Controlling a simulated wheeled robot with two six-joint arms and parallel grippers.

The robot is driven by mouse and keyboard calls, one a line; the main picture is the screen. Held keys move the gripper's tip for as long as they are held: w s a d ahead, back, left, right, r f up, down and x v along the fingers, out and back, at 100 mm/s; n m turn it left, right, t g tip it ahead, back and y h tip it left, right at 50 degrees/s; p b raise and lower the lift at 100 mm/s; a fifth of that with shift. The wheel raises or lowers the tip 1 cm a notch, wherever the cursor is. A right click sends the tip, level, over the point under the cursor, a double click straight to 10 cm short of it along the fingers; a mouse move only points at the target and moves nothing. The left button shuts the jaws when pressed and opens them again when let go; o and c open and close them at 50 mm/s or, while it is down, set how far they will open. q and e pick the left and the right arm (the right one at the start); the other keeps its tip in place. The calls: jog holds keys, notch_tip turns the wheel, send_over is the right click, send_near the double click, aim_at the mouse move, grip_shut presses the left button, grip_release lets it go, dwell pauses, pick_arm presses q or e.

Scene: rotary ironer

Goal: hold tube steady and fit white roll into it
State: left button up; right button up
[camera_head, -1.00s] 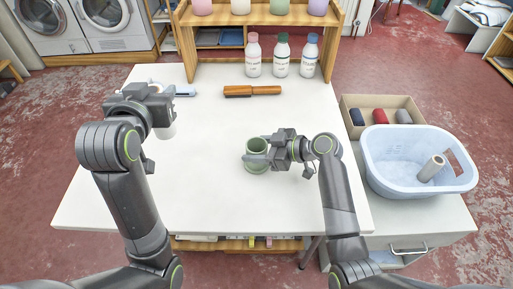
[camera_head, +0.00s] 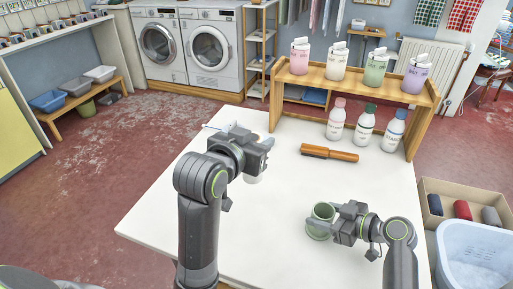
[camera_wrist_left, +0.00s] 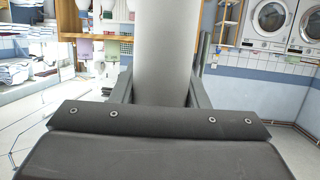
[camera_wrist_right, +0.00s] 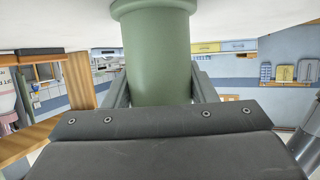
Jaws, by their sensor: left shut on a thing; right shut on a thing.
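My left gripper (camera_head: 264,152) is shut on the white roll (camera_head: 253,179), over the left part of the table. In the head view only the roll's lower end shows below the gripper. The left wrist view shows the roll (camera_wrist_left: 165,50) upright between the fingers. My right gripper (camera_head: 327,219) is shut on the green tube (camera_head: 321,211), to the right and nearer the front. The tube stands upright with its open mouth up. It also fills the middle of the right wrist view (camera_wrist_right: 157,60). The roll and the tube are well apart.
Several capped bottles (camera_head: 364,125) stand before a wooden shelf (camera_head: 345,85) at the back. A pale blue basket (camera_head: 444,255) and a box of coloured rolls (camera_head: 462,209) are at the right. The table between the grippers is clear.

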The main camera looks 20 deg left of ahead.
pick_arm(q)
jog(key=w+d+f+m+g+h, duration=0.1)
jog(key=w+d+m+g+h, duration=0.2)
jog(key=d+m+g+h, duration=1.3)
jog(key=d+f+t+y, duration=0.1)
jog(key=d+f+y, duration=0.2)
jog(key=f, duration=0.5)
jog(key=shift+s+f+m+t, duration=0.2)
jog(key=shift+s+m+t, duration=0.05)
jog(key=shift+m+t, duration=0.05)
jog(key=shift+d, duration=0.1)
jog(key=o, duration=1.1)
jog(key=shift+c, duration=0.2)
